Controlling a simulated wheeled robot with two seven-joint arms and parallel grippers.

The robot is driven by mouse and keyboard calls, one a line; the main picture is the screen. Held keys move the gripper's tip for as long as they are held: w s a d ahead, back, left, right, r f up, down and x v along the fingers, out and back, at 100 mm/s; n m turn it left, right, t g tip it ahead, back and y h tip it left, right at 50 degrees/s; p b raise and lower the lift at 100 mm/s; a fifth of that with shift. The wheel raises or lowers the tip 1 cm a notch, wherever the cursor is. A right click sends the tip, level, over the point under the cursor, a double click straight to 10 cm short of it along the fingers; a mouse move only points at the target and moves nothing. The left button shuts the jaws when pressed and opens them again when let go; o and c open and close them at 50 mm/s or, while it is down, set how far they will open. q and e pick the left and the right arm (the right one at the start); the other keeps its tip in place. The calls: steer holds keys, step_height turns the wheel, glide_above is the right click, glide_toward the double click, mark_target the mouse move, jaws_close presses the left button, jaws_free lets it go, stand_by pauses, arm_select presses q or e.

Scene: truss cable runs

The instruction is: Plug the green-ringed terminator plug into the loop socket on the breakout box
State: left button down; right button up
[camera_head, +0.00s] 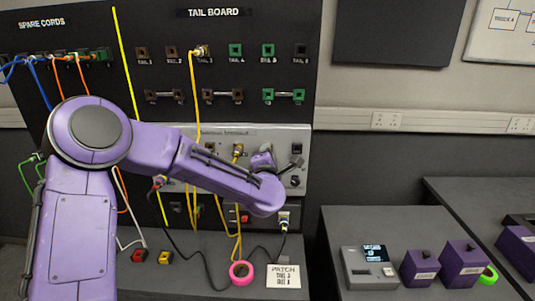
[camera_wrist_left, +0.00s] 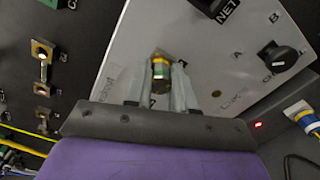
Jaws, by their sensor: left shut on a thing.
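My left gripper is shut on the green-ringed terminator plug (camera_wrist_left: 160,72); the left wrist view shows its two grey fingers (camera_wrist_left: 159,84) on either side. The plug has a gold-coloured body and a green band, and it points at the grey face of the breakout box (camera_wrist_left: 215,62). A brownish socket edge shows just beyond the plug's tip; I cannot tell whether the plug is seated in it. In the head view my purple left arm covers the lower part of the breakout box (camera_head: 285,138), and the plug cannot be made out. My right gripper is not in view.
A black knob (camera_wrist_left: 277,57) stands on the box face right of the plug. Yellow cords (camera_head: 193,95) hang down the tail board left of the gripper. A pink tape ring (camera_head: 241,273) and a patch card (camera_head: 284,276) lie on the bench below. A grey device (camera_head: 370,268) stands right.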

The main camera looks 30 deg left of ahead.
arm_select(q)
steer(key=shift+r, duration=0.35)
steer(key=shift+w+r+m+p, duration=0.1)
steer(key=shift+m+p, duration=0.4)
steer(key=shift+m, duration=0.8)
steer(key=c, duration=0.9)
jaws_free()
steer(key=shift+w+a+f, duration=0.1)
steer(key=shift+f, duration=0.1)
steer(key=shift+w+a+f, duration=0.1)
steer(key=shift+f, duration=0.15)
steer(key=shift+v, duration=2.7)
